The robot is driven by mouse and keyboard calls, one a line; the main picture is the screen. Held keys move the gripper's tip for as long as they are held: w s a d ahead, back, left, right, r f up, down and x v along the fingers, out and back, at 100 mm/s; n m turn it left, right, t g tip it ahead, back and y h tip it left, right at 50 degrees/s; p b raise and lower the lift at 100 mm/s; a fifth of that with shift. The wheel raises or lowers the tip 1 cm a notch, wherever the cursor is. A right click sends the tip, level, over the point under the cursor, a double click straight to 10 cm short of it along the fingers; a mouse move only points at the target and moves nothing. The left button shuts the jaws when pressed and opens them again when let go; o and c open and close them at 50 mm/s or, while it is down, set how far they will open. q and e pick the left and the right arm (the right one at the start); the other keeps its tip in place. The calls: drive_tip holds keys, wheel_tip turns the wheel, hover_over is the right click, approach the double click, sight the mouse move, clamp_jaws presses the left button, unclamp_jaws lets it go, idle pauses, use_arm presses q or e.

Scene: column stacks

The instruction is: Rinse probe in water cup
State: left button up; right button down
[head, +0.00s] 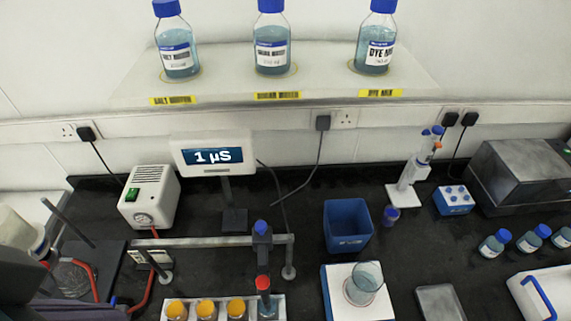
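A clear glass cup (364,284) stands on a white square plate (340,303) at the bottom centre; I cannot make out its contents. Left of it, a slim red-topped piece (263,283), which may be the probe, stands upright at the right end of a white rack. A dark holder (262,243) with a blue knob is on the grey rail just behind it. A meter (213,156) reading "1 µS" stands further back. Neither gripper can be seen.
Several orange-capped vials (206,308) fill the rack. A blue bin (348,226) stands behind the cup. A grey tray (440,303), a pipette stand (408,182) and small blue-capped bottles (494,243) are to the right. Tubing and glassware crowd the left. Large bottles (272,45) line the shelf.

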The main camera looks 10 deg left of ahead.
sight(260, 284)
use_arm(q)
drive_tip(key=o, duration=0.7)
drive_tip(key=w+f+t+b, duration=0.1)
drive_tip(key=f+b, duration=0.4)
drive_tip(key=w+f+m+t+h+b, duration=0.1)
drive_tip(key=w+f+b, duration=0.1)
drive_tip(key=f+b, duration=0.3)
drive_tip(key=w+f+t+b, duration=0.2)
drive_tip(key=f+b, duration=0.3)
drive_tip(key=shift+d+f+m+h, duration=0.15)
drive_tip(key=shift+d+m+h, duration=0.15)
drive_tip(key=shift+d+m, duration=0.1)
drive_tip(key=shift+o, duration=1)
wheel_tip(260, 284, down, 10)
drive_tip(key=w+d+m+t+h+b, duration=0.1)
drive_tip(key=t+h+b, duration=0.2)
drive_tip(key=b, duration=1)
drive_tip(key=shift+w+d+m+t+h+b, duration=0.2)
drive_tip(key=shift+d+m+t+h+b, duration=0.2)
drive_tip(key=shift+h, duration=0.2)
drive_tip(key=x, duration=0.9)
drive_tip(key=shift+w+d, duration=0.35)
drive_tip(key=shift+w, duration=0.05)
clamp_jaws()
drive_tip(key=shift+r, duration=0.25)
